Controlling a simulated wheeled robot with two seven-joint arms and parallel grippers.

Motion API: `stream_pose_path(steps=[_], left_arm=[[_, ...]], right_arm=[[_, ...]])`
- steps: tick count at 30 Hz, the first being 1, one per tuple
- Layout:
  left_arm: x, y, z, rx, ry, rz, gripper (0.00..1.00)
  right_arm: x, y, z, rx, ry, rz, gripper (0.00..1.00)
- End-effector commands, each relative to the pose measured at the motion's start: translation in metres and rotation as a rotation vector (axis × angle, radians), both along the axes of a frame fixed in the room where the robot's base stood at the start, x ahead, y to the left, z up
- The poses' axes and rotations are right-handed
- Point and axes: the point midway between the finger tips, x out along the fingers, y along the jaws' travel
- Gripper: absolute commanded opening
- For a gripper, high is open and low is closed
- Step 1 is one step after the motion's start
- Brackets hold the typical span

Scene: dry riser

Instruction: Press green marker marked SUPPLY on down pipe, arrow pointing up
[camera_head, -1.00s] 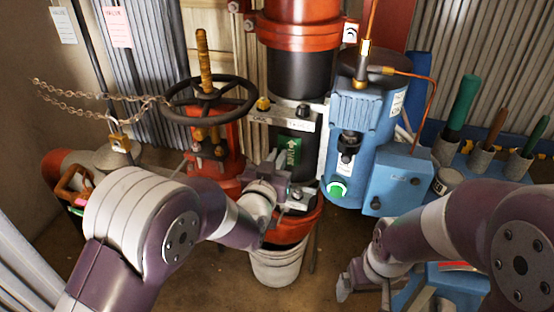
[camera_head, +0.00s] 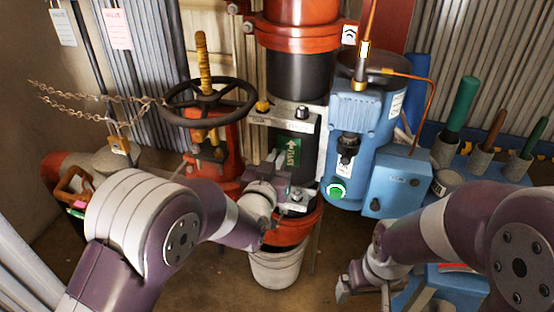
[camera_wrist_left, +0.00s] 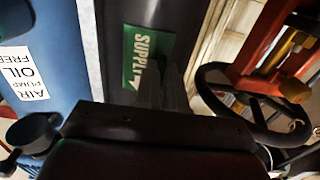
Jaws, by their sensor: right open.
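The green marker (camera_head: 293,152) with white lettering and an arrow lies against the dark section of the down pipe (camera_head: 300,75). Its arrow points up in the head view. In the left wrist view, turned over, the marker (camera_wrist_left: 150,58) reads SUPPLY and its lower edge is partly covered by my fingers. My left gripper (camera_head: 277,162) is at the marker's lower left. Its fingers (camera_wrist_left: 165,88) look close together; whether they grip the marker is hidden. My right gripper (camera_head: 361,284) is open and empty, low at the right, away from the pipe.
A red valve with a black handwheel (camera_head: 210,94) stands left of the pipe. A blue pump (camera_head: 362,115) with a green-lit button stands close on the right. A white bucket (camera_head: 277,268) sits below. Several handled tools stand in a blue rack (camera_head: 480,165) at right.

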Motion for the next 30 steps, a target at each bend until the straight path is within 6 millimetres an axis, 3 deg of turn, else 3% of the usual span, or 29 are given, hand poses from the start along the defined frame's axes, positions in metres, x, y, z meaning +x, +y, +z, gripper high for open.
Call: stream_pose_path(steps=[1,3,4,16,27,30], left_arm=[[0.000,0.000,0.001,-0.001,-0.003,0.000,0.13],[0.000,0.000,0.001,-0.001,-0.003,0.000,0.35],[0.000,0.000,0.001,-0.001,-0.003,0.000,0.39],[-0.009,0.003,0.001,0.000,-0.001,-0.001,0.39],[-0.095,0.030,0.001,0.000,-0.001,-0.002,0.39],[-0.110,0.035,0.001,-0.001,-0.002,-0.001,0.39]], right_arm=[[0.000,0.000,0.000,0.000,0.000,0.000,0.94],[0.000,0.000,0.000,0.000,0.000,0.000,0.94],[0.000,0.000,0.000,0.000,0.000,0.000,0.94],[0.000,0.000,0.001,0.000,0.000,0.000,0.94],[0.000,0.000,0.006,0.000,0.000,0.000,0.94],[0.000,0.000,0.007,0.000,0.000,0.000,0.94]])
